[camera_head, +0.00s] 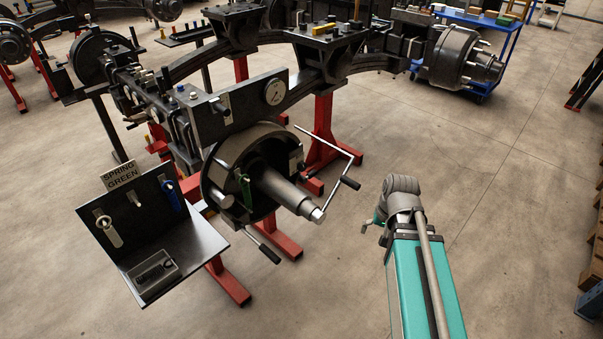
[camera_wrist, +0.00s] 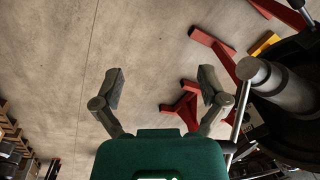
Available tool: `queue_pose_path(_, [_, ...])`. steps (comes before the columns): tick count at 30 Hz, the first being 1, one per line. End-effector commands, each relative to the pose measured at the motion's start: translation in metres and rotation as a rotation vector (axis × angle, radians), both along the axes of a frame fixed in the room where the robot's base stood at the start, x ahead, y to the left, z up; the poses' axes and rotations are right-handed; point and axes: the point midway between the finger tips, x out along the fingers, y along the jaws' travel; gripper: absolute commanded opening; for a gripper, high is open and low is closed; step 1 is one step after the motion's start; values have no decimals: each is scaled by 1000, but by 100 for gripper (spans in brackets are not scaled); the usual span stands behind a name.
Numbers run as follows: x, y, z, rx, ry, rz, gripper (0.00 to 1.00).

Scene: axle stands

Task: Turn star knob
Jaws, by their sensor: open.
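I cannot make out a star knob for certain in either view. The shaft also shows in the wrist view (camera_wrist: 275,84).
A dark side tray (camera_head: 180,245) with a "SPRING GREEN" sign (camera_head: 118,173), hanging tools and a small box (camera_head: 154,273) stands at lower left. Red stand legs (camera_head: 322,140) spread below the axle. A blue cart (camera_head: 490,25) stands behind. Open floor lies right of the assembly.

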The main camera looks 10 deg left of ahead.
Motion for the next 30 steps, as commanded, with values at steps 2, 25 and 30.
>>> queue_pose_path(2, [13, 8, -24, 45, -15, -39, 93])
queue_pose_path(25, [117, 89, -132, 574, -45, -502, 93])
queue_pose_path(30, [139, 102, -151, 696, -22, -607, 93])
